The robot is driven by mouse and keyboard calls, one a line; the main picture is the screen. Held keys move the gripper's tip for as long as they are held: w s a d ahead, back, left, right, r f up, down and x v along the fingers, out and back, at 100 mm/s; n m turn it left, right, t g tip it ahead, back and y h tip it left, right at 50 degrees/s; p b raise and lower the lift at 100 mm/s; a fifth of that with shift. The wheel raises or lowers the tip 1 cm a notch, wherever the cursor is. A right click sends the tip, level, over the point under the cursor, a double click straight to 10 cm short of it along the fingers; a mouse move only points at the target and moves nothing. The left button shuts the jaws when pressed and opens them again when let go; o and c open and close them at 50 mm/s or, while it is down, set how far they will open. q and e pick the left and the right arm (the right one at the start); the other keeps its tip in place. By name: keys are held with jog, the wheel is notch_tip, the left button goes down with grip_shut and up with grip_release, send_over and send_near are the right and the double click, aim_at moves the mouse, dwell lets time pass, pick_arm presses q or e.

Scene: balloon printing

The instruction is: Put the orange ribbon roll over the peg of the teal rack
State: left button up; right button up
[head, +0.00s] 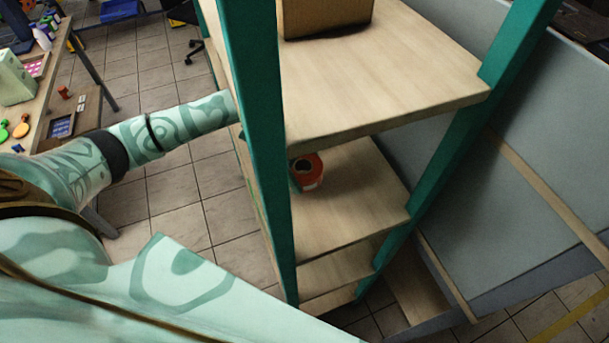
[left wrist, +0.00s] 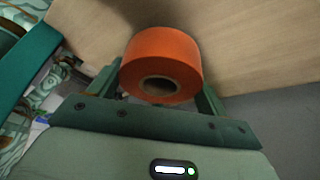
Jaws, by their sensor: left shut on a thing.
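The orange ribbon roll (head: 308,168) shows in the head view behind the front left post of the teal rack (head: 262,130), just above a middle wooden shelf. In the left wrist view the roll (left wrist: 160,50) sits between the two fingers of my left gripper (left wrist: 158,80), its round hole facing the camera. My left gripper is shut on it. In the head view my left arm reaches in from the left, and the post hides most of that gripper (head: 296,178). I cannot make out the peg in either view. My right gripper is not in view.
A brown box (head: 328,14) stands on the rack's upper shelf (head: 380,75). The rack's posts stand close around my left arm. A grey-blue panel (head: 545,150) is on the right. A table (head: 45,95) with small items is at the far left. Tiled floor between is open.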

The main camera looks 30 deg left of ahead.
aim_at(304, 178)
pick_arm(q)
notch_tip(304, 178, down, 4)
jog(key=shift+w+d+f, duration=0.1)
jog(key=shift+w, duration=0.05)
jog(key=shift+f, duration=0.1)
jog(key=o, duration=1)
jog(key=shift+o, duration=0.2)
jog(key=v, duration=0.7)
jog(key=shift+r, duration=0.4)
